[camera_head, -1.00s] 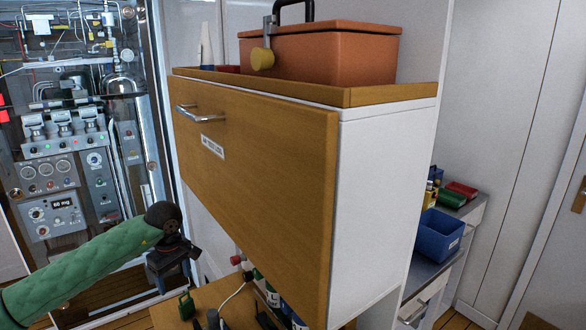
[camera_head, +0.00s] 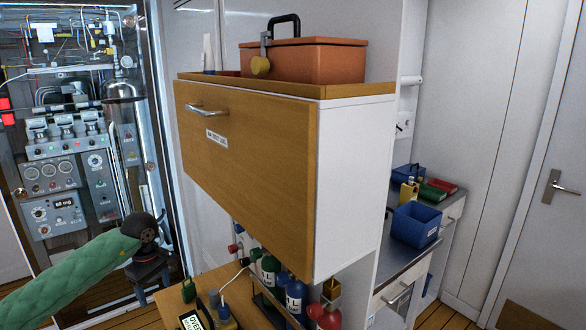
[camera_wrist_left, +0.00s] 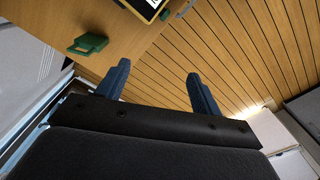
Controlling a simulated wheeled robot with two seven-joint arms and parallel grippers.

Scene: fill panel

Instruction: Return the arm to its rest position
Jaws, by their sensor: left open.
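My left arm in its green sleeve (camera_head: 70,270) comes in from the lower left of the head view. Its dark wrist and gripper (camera_head: 148,262) hang in front of the lit fill panel (camera_head: 60,170), left of the wooden cabinet. In the left wrist view the two blue fingers of my left gripper (camera_wrist_left: 160,85) stand wide apart with nothing between them. They point over the wooden floor. My right gripper is in neither view.
The wall cabinet (camera_head: 240,165) has a shut wooden door and an orange toolbox (camera_head: 310,62) on top. Below it, a wooden bench (camera_head: 175,300) holds several bottles, a green padlock-like object (camera_wrist_left: 88,43) and a yellow-black device (camera_head: 195,318). A blue bin (camera_head: 415,225) stands at right.

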